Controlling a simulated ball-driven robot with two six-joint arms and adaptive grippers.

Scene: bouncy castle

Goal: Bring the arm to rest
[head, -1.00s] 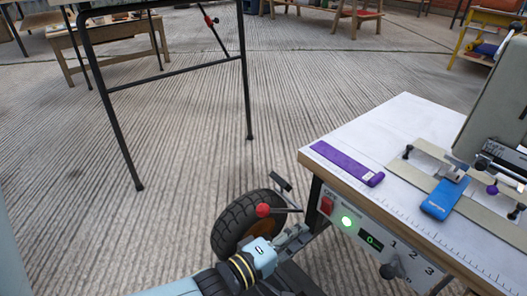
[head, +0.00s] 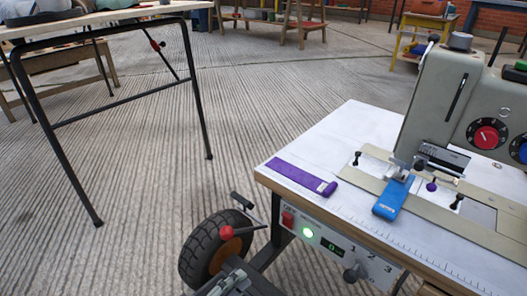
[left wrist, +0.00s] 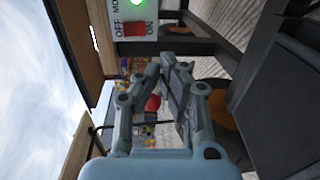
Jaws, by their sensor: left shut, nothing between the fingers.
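My left gripper (head: 238,280) shows only in part at the bottom edge of the head view, low beside the black wheel and below the worktable's top. In the left wrist view the left gripper (left wrist: 167,66) has its fingertips together, shut with nothing between them. The rest of the left arm is out of the head view. My right gripper is in neither view.
The white-topped machine table (head: 350,125) has a control panel with a red switch (head: 287,218). A purple strip (head: 302,177) and a blue piece (head: 393,198) lie on it, beside the grey machine (head: 440,100). A black wheel (head: 203,250) stands below.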

